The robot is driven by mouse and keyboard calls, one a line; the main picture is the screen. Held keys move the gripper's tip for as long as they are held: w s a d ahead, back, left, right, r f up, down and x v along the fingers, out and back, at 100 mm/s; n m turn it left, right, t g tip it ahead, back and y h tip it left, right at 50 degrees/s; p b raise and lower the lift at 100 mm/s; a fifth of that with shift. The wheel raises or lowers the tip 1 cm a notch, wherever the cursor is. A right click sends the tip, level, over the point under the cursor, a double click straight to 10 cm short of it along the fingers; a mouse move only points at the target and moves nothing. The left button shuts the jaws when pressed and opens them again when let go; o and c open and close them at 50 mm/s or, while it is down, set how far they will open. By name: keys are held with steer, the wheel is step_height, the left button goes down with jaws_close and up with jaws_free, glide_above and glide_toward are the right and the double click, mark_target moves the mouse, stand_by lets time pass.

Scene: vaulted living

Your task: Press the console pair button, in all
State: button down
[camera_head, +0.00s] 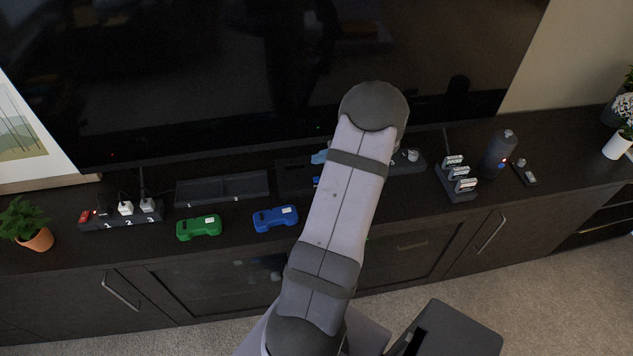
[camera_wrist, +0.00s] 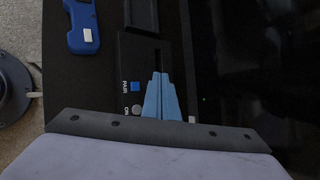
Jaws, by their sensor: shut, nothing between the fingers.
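The dark console (camera_head: 293,178) sits on the cabinet top below the TV, partly hidden behind my arm. A round grey button (camera_wrist: 136,110) sits beside the word ON. My gripper (camera_wrist: 160,75) is shut and empty, its light-blue fingers over the console, just to the right of the blue button in that view. I cannot tell its height above the surface. In the head view, a bit of the gripper (camera_head: 319,157) shows left of my arm.
A blue controller (camera_head: 275,218) and a green controller (camera_head: 199,227) lie in front. A power strip (camera_head: 95,222) with plugs is at left, a dock (camera_head: 459,195) and a dark cylinder (camera_head: 497,155) at right. The TV (camera_head: 200,80) stands close behind. A plant pot (camera_head: 38,239) is far left.

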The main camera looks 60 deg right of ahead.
steer(key=shift+f+b, duration=1.85)
steer(key=shift+f, duration=0.95)
steer(key=shift+f+b, duration=0.8)
steer(key=shift+b, duration=0.15)
stand_by(0.5)
steer(key=shift+r, duration=0.1)
stand_by(0.3)
steer(key=shift+r+p, duration=0.5)
steer(key=shift+r, duration=0.25)
steer(key=shift+r, duration=0.1)
steer(key=shift+r+p, duration=1.7)
steer(key=shift+r, duration=0.7)
